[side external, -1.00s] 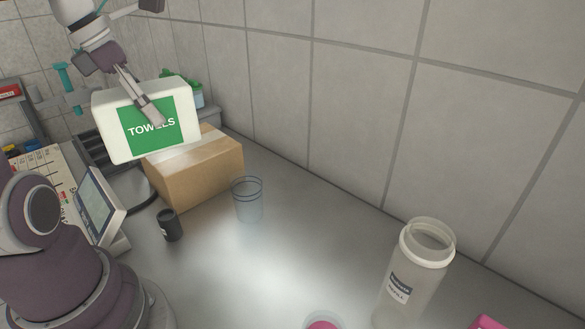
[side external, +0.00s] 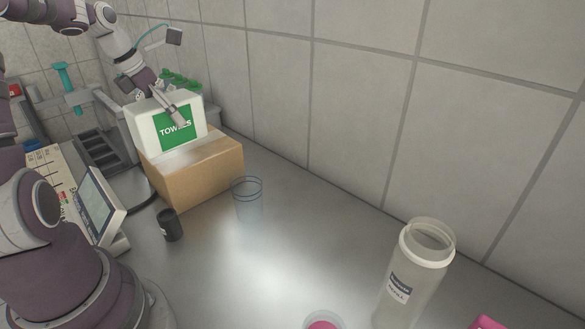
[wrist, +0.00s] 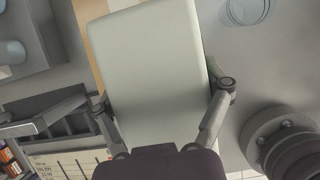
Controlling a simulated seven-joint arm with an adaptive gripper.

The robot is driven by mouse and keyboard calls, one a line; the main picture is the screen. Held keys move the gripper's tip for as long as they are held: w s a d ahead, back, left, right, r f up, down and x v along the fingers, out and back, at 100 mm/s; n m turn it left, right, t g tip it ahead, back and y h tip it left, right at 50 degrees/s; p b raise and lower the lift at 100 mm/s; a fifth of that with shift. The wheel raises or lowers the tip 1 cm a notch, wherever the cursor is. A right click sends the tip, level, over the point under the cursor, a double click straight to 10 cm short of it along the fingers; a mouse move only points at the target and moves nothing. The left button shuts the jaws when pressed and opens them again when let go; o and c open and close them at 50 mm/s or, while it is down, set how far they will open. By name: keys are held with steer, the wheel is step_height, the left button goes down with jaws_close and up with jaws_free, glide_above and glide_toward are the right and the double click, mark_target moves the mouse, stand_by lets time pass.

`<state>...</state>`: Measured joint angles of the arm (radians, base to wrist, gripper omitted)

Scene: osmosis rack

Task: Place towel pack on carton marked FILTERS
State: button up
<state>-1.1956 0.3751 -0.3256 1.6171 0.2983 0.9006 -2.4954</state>
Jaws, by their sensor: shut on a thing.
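The towel pack (side external: 146,128) is white with a green label reading TOWELS. My gripper (side external: 178,118) is shut on it, with a finger across the label in the side view. The wrist view shows the pack (wrist: 155,70) filling the space between both fingers (wrist: 160,105). A brown cardboard carton (side external: 205,170) with pale tape on top stands on the counter. The pack is upright over the carton's back part, its lower edge at or very near the carton top; I cannot tell if they touch. No FILTERS marking shows on the visible carton faces.
A clear beaker (side external: 248,200) and a small black container (side external: 170,225) stand in front of the carton. A display unit (side external: 100,205) is at left. A wide-mouth bottle (side external: 413,275) stands at right. Green-capped items (side external: 180,80) are behind the pack. The counter's middle is clear.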

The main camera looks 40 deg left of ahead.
steer(key=w+a, duration=0.2)
steer(key=w, duration=0.1)
steer(key=w+a, duration=0.1)
steer(key=shift+w+a+f, duration=0.25)
steer(key=shift+a+f, duration=0.05)
steer(key=shift+a, duration=0.1)
steer(key=shift+a+f, duration=0.1)
steer(key=shift+f, duration=1.65)
steer(key=shift+f, duration=0.1)
steer(key=o, duration=1.2)
steer(key=shift+c, duration=0.2)
